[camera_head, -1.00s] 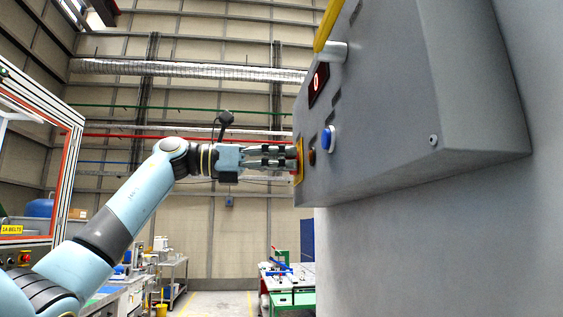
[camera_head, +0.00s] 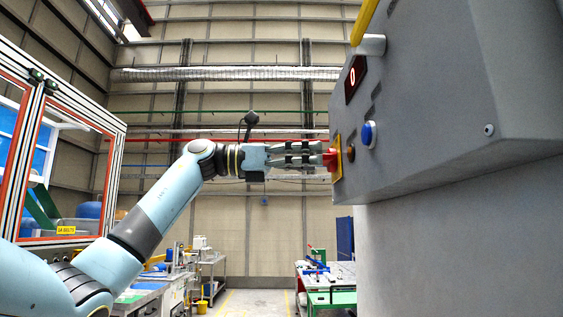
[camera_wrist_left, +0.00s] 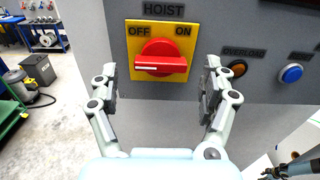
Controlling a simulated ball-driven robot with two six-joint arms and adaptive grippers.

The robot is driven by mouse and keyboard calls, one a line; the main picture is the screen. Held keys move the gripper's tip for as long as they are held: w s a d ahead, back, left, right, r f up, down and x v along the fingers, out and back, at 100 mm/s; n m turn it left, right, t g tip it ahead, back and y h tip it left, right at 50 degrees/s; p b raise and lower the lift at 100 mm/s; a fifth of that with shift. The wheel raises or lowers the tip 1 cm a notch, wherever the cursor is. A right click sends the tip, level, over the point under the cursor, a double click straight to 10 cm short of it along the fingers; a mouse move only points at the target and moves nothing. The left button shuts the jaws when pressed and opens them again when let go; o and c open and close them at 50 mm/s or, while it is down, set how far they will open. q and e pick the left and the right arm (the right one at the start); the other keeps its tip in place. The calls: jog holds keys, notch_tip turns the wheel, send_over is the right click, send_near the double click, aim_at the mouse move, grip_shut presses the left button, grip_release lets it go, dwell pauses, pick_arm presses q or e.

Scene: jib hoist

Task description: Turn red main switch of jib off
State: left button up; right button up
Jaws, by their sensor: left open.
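The red main switch (camera_wrist_left: 165,66) is a rotary knob on a yellow plate (camera_wrist_left: 187,46) marked OFF at upper left and ON at upper right, below the word HOIST. Its handle lies level, with a white line on its left half. In the head view the switch (camera_head: 331,160) is on the side of the grey control box (camera_head: 440,110). My left gripper (camera_head: 322,156) points at it from the left. In the wrist view my left gripper (camera_wrist_left: 160,84) is open, one finger on each side of the knob, with gaps between.
An orange overload lamp (camera_wrist_left: 238,68) and a blue button (camera_wrist_left: 291,73) sit right of the switch. The box also carries a red display (camera_head: 355,77). A framed glass cabinet (camera_head: 75,140) stands at the left. Benches (camera_head: 325,275) stand beyond.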

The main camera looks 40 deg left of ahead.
pick_arm(q)
jog(key=v, duration=0.9)
jog(key=shift+s+a, duration=0.25)
jog(key=shift+a, duration=0.05)
